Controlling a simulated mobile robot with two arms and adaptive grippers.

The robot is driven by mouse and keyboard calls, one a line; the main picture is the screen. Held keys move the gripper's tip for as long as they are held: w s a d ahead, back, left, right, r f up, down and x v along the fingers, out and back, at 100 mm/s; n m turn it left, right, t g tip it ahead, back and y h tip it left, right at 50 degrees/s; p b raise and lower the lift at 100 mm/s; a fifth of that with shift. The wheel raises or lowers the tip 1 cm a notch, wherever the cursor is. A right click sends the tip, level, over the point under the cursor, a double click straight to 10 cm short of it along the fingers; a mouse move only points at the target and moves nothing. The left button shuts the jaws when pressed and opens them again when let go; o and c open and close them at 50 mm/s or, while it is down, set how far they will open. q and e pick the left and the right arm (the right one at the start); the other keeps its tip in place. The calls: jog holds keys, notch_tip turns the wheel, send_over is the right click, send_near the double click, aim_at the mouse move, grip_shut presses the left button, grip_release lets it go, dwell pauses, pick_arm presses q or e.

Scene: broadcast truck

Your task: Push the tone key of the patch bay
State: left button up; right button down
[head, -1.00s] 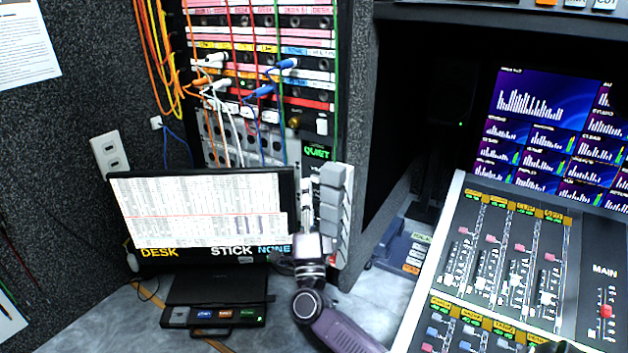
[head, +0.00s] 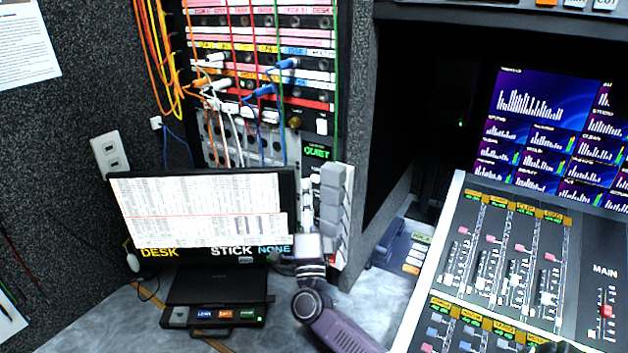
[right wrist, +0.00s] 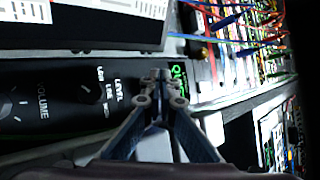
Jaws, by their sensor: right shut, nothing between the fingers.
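The patch bay (head: 262,85) is the tall rack of coloured strips, jacks and patch cords at the back, left of centre in the head view. Low on its right side are a brass knob (head: 295,122) and a white key (head: 321,126); I cannot read any tone label. A green QUIET display (head: 317,152) sits below that key, and shows sideways in the right wrist view (right wrist: 179,76). My right gripper (head: 309,246) is low in front of the rack, below the display; its fingers hardly show there. In the right wrist view its fingertips (right wrist: 160,85) are together, empty, before the LEVEL panel.
A monitor (head: 200,205) stands left of my right arm, with a dark case (head: 215,300) before it. Grey blocks (head: 333,205) rise beside my wrist. A mixing desk (head: 500,265) fills the right. Orange, red, blue and green cords hang across the rack.

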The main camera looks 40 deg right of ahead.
jog(key=shift+w+d, duration=0.15)
jog(key=shift+d, duration=0.2)
jog(key=shift+w+d, duration=0.2)
jog(key=shift+d, duration=0.25)
dwell(0.9)
jog(key=shift+a, duration=0.1)
jog(key=shift+s+a, duration=0.4)
jog(key=shift+a, duration=0.3)
jog(key=shift+s+a+p, duration=0.25)
jog(key=shift+s+a, duration=0.05)
jog(key=shift+a, duration=0.5)
jog(key=shift+s+a+p, duration=0.2)
jog(key=shift+s+a, duration=0.15)
jog(key=shift+a, duration=0.4)
jog(key=shift+s+a+p, duration=0.25)
jog(key=shift+s+a, duration=0.05)
jog(key=shift+a, duration=0.5)
dwell(0.7)
